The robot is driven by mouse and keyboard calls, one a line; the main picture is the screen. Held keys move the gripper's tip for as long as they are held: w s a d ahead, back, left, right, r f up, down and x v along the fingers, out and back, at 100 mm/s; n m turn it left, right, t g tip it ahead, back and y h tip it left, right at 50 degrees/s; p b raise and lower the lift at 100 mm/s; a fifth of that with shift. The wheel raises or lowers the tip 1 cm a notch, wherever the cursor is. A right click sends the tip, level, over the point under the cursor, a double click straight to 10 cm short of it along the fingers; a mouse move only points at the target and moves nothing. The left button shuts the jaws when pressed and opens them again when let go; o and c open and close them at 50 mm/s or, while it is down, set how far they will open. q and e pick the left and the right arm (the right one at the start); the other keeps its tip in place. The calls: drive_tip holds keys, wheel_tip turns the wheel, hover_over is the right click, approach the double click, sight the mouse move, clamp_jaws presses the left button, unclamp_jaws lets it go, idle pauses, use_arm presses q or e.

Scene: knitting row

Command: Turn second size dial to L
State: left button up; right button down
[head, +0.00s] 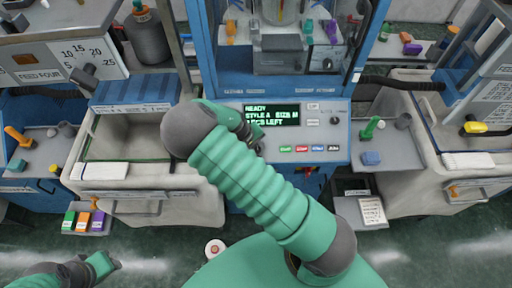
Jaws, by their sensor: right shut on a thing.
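The middle blue machine has a grey control panel (338,140) with a dark display (285,113). Its green text reads READY, STYLE A, SIZE M and a partly covered line ending in LEFT. My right arm crosses the panel's left part. My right gripper (254,135) is at the panel, by the display's lower left, and is shut on what seems to be the size dial, which the gripper and wrist hide. The dial's pointer and marks cannot be read. My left gripper (98,268) is low at the left, above the floor, away from the machines; its jaws are unclear.
A small dark knob (335,120) sits at the panel's right. Coloured buttons (302,149) line its lower edge. Grey bins (130,140) flank the machine. A side machine at the left carries an orange lever (18,136). Open floor lies in front.

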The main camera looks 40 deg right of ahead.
drive_tip(key=shift+w+m, duration=0.1)
drive_tip(key=shift+m, duration=0.2)
drive_tip(key=shift+d+m+y+b, duration=0.15)
drive_tip(key=shift+m+y+b, duration=0.25)
drive_tip(key=shift+b, duration=0.05)
drive_tip(key=shift+d+m+t+y+b, duration=0.15)
drive_tip(key=shift+m+t+y+b, duration=0.25)
drive_tip(key=shift+m+y+b, duration=0.5)
drive_tip(key=m+t+b, duration=0.1)
drive_tip(key=m+b, duration=0.2)
drive_tip(key=shift+d+y, duration=0.1)
drive_tip(key=shift+y, duration=0.3)
drive_tip(key=shift+r+m+b, duration=0.15)
drive_tip(key=shift+m+b, duration=0.4)
drive_tip(key=shift+m, duration=0.05)
drive_tip(key=shift+t, duration=0.3)
drive_tip(key=c, duration=1.5)
unclamp_jaws()
drive_tip(key=o, duration=0.4)
drive_tip(key=shift+s, duration=0.25)
drive_tip(key=shift+c, duration=0.2)
